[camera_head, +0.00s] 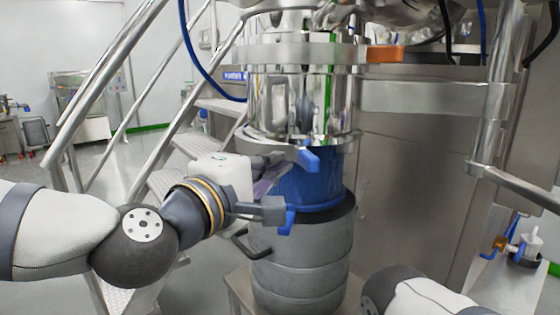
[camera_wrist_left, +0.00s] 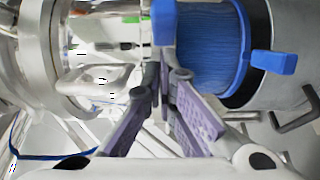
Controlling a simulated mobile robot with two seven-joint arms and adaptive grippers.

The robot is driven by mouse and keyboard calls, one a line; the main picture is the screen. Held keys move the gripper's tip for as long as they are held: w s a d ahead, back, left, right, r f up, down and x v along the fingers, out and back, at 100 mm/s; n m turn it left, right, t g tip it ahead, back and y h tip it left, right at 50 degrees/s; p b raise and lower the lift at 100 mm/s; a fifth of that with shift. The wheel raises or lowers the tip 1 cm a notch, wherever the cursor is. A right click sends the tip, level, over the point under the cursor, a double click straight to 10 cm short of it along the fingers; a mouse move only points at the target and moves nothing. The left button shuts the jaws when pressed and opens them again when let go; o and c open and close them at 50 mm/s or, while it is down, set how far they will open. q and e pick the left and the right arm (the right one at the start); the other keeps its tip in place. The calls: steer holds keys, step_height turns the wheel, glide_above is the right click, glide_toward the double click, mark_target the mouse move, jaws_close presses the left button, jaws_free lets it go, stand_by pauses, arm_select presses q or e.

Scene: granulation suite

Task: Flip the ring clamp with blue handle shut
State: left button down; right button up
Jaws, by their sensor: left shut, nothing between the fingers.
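A metal ring clamp (camera_head: 258,143) runs around the bottom of the shiny steel vessel, with a blue handle (camera_head: 308,158) sticking out at its front. In the left wrist view this blue handle (camera_wrist_left: 163,22) is at the top centre, just beyond the fingertips. A second blue handle (camera_head: 287,223) sits at the top of the grey drum, and it also shows in the left wrist view (camera_wrist_left: 273,62). My left gripper (camera_head: 270,177) is shut and empty, left of the blue sleeve and slightly below the ring clamp. I cannot tell whether its fingertips touch the upper handle.
A pleated blue sleeve (camera_head: 308,182) joins the vessel to the grey drum (camera_head: 300,265). A black drum handle (camera_head: 245,247) sticks out below my left gripper. Metal stairs with rails (camera_head: 165,130) stand behind on the left. An orange handle (camera_head: 384,54) is higher on the vessel.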

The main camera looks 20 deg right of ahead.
arm_select(q)
steer(key=shift+d, duration=0.6)
arm_select(e)
steer(key=shift+r, duration=0.1)
arm_select(q)
steer(key=shift+d, duration=0.1)
arm_select(e)
steer(key=shift+w, duration=0.1)
arm_select(q)
steer(key=d+p, duration=0.1)
steer(key=d, duration=0.9)
steer(key=shift+s+d, duration=0.15)
steer(key=shift+s, duration=0.15)
arm_select(e)
steer(key=shift+w+r, duration=0.5)
steer(key=shift+r, duration=0.15)
steer(key=shift+a, duration=0.15)
